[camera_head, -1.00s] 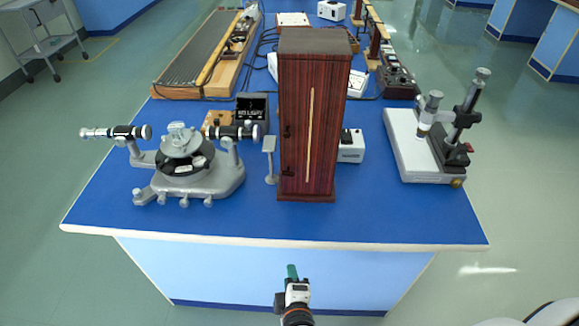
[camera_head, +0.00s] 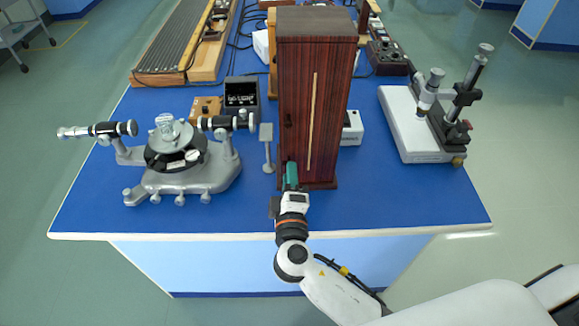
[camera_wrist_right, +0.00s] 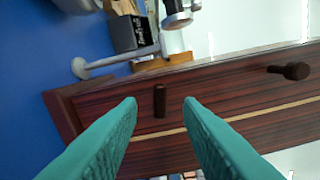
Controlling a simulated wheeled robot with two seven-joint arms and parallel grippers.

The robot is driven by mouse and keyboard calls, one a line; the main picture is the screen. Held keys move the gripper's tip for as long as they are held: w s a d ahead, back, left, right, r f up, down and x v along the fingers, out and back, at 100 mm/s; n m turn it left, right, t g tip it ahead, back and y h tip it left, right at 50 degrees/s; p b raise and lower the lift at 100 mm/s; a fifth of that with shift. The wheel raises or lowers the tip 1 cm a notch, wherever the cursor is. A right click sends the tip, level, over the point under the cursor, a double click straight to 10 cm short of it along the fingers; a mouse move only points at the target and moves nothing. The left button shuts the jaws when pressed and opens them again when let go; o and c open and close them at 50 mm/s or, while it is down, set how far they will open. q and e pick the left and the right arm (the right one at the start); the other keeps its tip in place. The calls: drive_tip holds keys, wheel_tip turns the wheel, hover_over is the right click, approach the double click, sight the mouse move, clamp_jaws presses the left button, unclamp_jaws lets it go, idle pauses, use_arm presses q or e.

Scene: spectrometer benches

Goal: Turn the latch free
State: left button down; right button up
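A tall dark red-brown wooden cabinet (camera_head: 300,95) with a pale vertical strip stands on the blue bench. Its front bears two small dark pegs along the left side. My right gripper (camera_head: 290,174) reaches the lower left of the front and hides the lower peg in the head view. In the right wrist view, the open green fingers (camera_wrist_right: 161,106) have the lower peg (camera_wrist_right: 159,101) showing between their tips; contact is not visible. The upper peg (camera_wrist_right: 290,70) is at the right of that view and also shows in the head view (camera_head: 288,119). My left gripper is out of view.
A grey spectrometer (camera_head: 178,155) stands left of the cabinet, with a thin grey stand (camera_head: 267,146) between them. A white-based microscope-like instrument (camera_head: 425,130) stands at the right. The bench front between the cabinet and that instrument is clear.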

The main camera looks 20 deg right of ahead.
drive_tip(key=shift+x, duration=1)
clamp_jaws()
drive_tip(key=n+p, duration=0.1)
drive_tip(key=n, duration=0.1)
drive_tip(key=shift+n, duration=0.4)
unclamp_jaws()
